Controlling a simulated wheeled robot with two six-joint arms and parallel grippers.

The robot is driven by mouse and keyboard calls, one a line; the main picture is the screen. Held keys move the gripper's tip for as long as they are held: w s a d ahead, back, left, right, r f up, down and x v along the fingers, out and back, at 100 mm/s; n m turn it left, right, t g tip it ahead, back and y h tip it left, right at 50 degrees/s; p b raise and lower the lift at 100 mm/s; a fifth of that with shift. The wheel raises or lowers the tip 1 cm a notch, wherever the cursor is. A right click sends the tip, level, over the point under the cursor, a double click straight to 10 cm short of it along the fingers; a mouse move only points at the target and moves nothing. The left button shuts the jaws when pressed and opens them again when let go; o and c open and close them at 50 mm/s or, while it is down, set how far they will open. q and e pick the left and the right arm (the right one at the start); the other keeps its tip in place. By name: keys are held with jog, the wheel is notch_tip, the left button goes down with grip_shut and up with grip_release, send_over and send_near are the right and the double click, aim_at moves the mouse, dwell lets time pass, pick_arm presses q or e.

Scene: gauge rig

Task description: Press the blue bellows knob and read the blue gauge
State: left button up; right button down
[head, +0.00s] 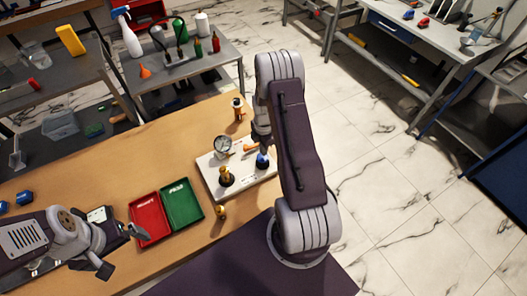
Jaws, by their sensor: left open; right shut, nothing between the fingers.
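A white board (212,178) on the wooden table carries the rig. The blue bellows knob (262,161) stands on a dark base near the board's right side, partly hidden by my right arm. My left gripper (122,251) is open and empty, left of the trays.
A red tray (147,204) and a green tray (182,190) lie left of the board. A small brass piece (220,212) stands in front of it and a dark-and-orange item (237,108) behind it. An orange piece (250,147) is beside the blue knob.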

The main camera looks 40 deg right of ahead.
aim_at(263, 158)
jog(key=shift+a+f, duration=0.1)
jog(key=shift+f, duration=1.15)
